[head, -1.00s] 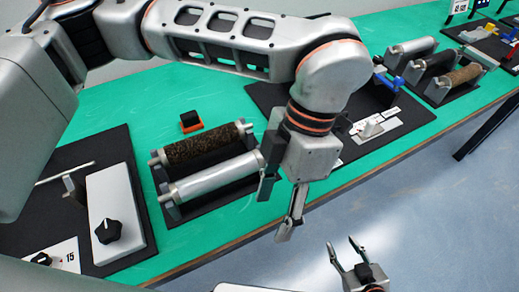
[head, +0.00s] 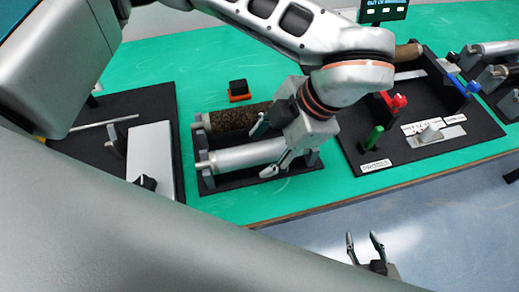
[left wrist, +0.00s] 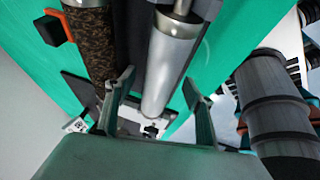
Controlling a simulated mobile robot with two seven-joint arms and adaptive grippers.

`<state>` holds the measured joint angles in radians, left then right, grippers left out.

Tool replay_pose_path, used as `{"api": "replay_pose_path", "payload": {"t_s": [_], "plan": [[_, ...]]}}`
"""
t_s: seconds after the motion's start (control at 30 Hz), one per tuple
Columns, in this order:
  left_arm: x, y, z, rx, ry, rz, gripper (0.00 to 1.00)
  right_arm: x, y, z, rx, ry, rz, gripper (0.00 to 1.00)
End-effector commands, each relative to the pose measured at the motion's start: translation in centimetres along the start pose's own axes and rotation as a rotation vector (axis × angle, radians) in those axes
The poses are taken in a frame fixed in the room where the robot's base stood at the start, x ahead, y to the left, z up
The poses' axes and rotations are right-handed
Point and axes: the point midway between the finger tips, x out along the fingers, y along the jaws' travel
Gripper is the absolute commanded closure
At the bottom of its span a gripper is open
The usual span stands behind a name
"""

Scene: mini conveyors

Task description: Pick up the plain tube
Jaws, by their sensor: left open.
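The plain tube (head: 235,158) is a smooth silver roller lying in the front of a black cradle (head: 250,183). The speckled brown tube (head: 228,120) lies parallel behind it. My left gripper (head: 268,148) is open and empty at the right end of the plain tube. In the left wrist view the plain tube (left wrist: 167,70) runs between the two fingers of the left gripper (left wrist: 160,85). I cannot tell how far above the tube the fingertips are. My right gripper (head: 365,240) is open and empty, low over the floor in front of the table.
The cradle stands on a green table (head: 290,205). An orange-based black block (head: 238,90) sits behind it. To the right is a black board (head: 470,130) with red and blue parts and a green one (head: 374,137). To the left is a white box (head: 150,155) on another board.

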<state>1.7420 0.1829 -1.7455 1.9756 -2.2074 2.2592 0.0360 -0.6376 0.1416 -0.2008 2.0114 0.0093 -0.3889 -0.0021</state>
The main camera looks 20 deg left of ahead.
Motion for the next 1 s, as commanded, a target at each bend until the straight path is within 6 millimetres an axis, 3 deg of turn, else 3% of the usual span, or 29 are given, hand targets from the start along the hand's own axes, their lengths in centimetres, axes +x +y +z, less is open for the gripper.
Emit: {"api": "replay_pose_path", "payload": {"t_s": [0.27,0.47,0.5,0.83,1.0], "plan": [[0.3,0.0,0.0,-0.001,-0.001,0.000,0.47,0.4,0.4,-0.9,-0.004,0.016,0.006,0.60],[0.3,0.0,0.0,0.000,-0.001,0.000,0.96,0.4,0.4,-0.9,-0.003,0.016,0.006,0.60],[0.3,0.0,0.0,-0.001,-0.001,0.000,1.00,0.4,0.4,-0.9,-0.003,0.015,0.006,0.60],[0.0,0.1,-0.1,-0.001,-0.002,0.000,1.00,0.0,0.1,-0.2,0.000,0.003,0.002,0.60],[-1.1,0.4,-0.5,-0.002,-0.004,0.002,1.00,-0.2,0.1,-0.2,0.001,0.001,0.001,0.60]]}}
